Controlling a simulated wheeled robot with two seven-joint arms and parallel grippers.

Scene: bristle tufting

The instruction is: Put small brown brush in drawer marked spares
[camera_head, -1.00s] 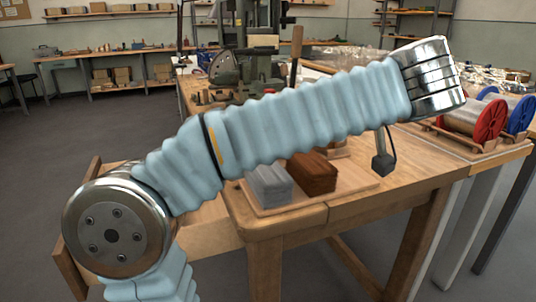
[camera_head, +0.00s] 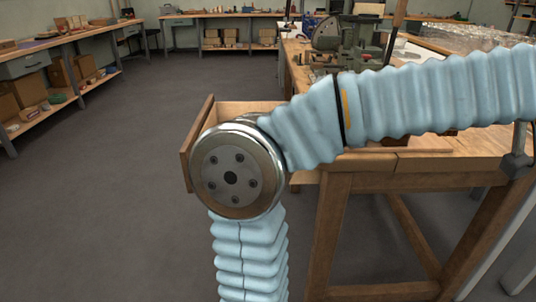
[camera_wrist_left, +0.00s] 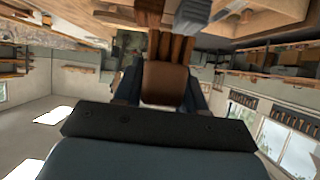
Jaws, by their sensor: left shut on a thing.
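In the left wrist view my left gripper (camera_wrist_left: 163,68) is shut on a brown piece (camera_wrist_left: 166,86), which looks like the small brown brush. Darker brown strips show just beyond it. In the head view my arm crosses from the bottom middle to the right edge, and its gripper is not in that frame. An open wooden drawer (camera_head: 197,140) sticks out at the bench's left end, partly hidden behind my arm's round joint. I cannot read any mark on the drawer. My right gripper is in neither current view.
The wooden workbench (camera_head: 440,165) stands at the right, with a dark green machine (camera_head: 350,45) at its back. A side bench (camera_head: 50,55) with boxes below runs along the left. The grey floor (camera_head: 110,210) at left is clear.

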